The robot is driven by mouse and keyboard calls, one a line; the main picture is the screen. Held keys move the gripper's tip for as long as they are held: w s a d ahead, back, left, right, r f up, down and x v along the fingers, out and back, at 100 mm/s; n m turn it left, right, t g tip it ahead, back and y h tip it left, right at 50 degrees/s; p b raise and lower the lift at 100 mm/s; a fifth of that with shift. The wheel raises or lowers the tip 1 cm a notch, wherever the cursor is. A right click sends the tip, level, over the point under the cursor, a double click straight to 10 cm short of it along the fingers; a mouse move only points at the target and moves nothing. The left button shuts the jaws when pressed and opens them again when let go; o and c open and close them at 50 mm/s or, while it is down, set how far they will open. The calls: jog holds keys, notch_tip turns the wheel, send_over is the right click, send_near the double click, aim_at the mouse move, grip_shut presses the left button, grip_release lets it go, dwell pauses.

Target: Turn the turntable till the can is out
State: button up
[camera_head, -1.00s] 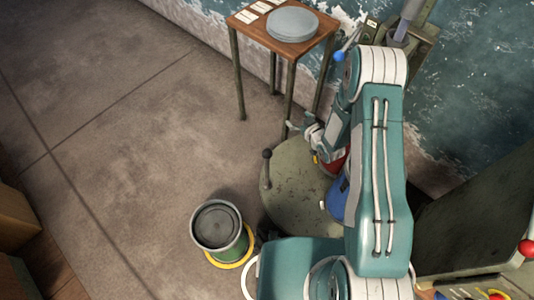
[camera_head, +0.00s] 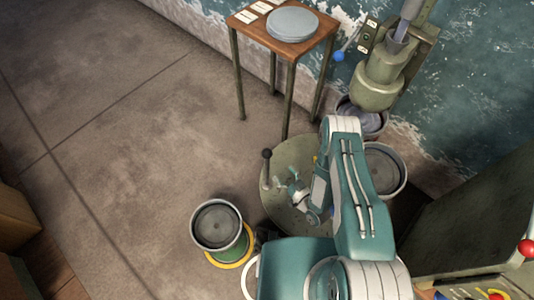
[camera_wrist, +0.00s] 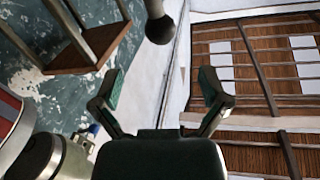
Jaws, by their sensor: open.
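The turntable (camera_head: 282,208) is a worn grey-green disc low in front of me. An upright post with a dark ball knob (camera_head: 267,154) stands at its left edge. My gripper (camera_head: 294,176) is open and empty above the disc, right of the knob. In the wrist view the knob (camera_wrist: 160,28) shows ahead, between the lines of the open fingers and apart from them. One grey open-topped can (camera_head: 384,170) stands right of my arm. Another can (camera_head: 350,112) is under the machine's nozzle. My arm hides much of the turntable's right side and the cans' lower parts.
A green filling machine (camera_head: 378,82) with a blue-knobbed lever stands against the wall. A wooden table (camera_head: 245,20) with grey lids (camera_head: 292,24) is at the back. A grey-topped can (camera_head: 216,226) stands in a yellow ring on the floor at left.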

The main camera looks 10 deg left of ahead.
aim_at(267, 154)
jog(key=x, duration=1)
jog(key=shift+w+a, duration=0.15)
jog(key=shift+w, duration=0.05)
grip_shut()
